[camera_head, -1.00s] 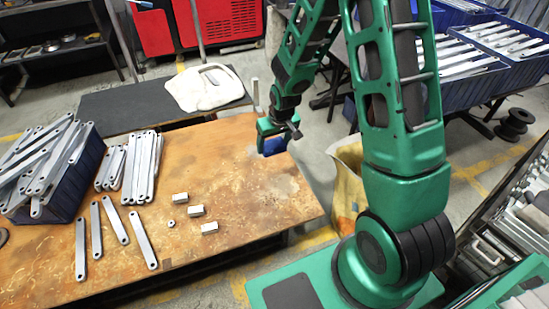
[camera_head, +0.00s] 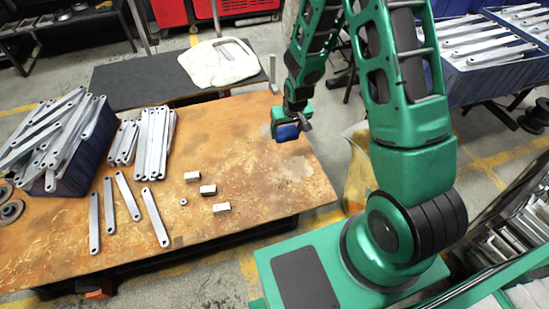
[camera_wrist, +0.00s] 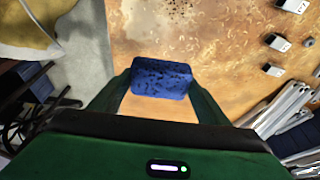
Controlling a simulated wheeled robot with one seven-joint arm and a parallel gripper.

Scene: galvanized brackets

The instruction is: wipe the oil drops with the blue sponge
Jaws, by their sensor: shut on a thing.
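The blue sponge (camera_wrist: 160,78) is a dark blue block with darker specks. My gripper (camera_wrist: 158,92) is shut on it, with one green finger on each side. In the head view my gripper (camera_head: 292,119) holds the sponge (camera_head: 287,132) over the right part of the rusty orange workbench (camera_head: 245,135). I cannot tell whether the sponge touches the bench top. Small dark drops (camera_wrist: 178,8) lie on the bench at the top edge of the wrist view, beyond the sponge and apart from it. I cannot make them out in the head view.
Several small metal blocks (camera_head: 208,190), a nut (camera_head: 183,202) and flat brackets (camera_head: 154,217) lie left of my gripper. A blue bin (camera_head: 93,146) heaped with brackets stands at the bench's left. A cream cloth (camera_head: 220,64) lies on a dark bench behind. The bench's right part is clear.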

